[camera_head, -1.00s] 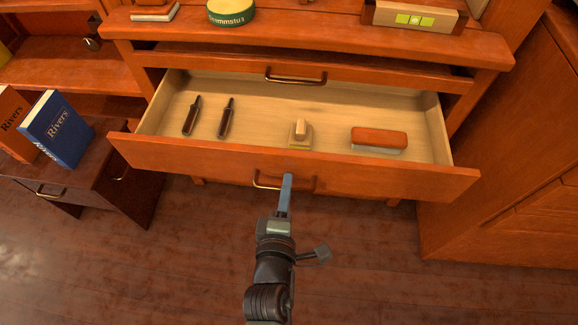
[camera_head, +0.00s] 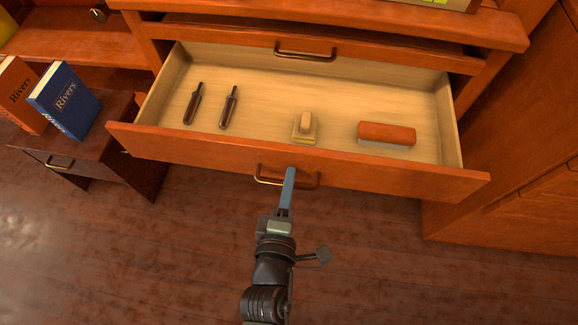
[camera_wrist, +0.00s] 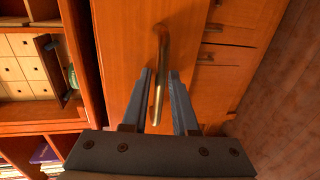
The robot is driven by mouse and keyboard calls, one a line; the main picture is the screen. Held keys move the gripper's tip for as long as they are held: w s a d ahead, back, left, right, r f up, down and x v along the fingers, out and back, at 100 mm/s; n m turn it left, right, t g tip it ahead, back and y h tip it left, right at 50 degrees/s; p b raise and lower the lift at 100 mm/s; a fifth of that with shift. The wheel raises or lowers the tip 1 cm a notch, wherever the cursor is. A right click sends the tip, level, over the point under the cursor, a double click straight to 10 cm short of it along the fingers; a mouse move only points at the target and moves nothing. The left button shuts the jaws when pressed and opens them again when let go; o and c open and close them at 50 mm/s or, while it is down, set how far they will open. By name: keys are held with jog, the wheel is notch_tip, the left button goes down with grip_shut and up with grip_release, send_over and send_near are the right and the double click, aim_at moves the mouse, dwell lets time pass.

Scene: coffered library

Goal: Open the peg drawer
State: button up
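A wooden drawer (camera_head: 400,173) stands open in the head view, pulled out well clear of its cabinet. Its brass handle (camera_head: 268,181) is on the front panel, and shows upright in the wrist view (camera_wrist: 163,45). My gripper (camera_head: 291,172) reaches the handle from the front. In the wrist view its two blue-grey fingers (camera_wrist: 161,75) stand on either side of the handle, closed around it. Inside the drawer lie two dark slim handled tools (camera_head: 193,104) (camera_head: 229,107), a small pale wooden block with a knob (camera_head: 304,127) and a red-brown brush-like block (camera_head: 386,133).
A closed drawer with its own handle (camera_head: 304,52) sits above the open one. A small dark desk (camera_head: 100,163) with two books (camera_head: 64,100) stands at left. A wooden cabinet (camera_head: 520,150) is at right. The floor (camera_head: 150,260) in front is clear.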

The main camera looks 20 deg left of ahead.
jog(key=p+v, duration=0.3)
jog(key=v, duration=1)
dwell(0.4)
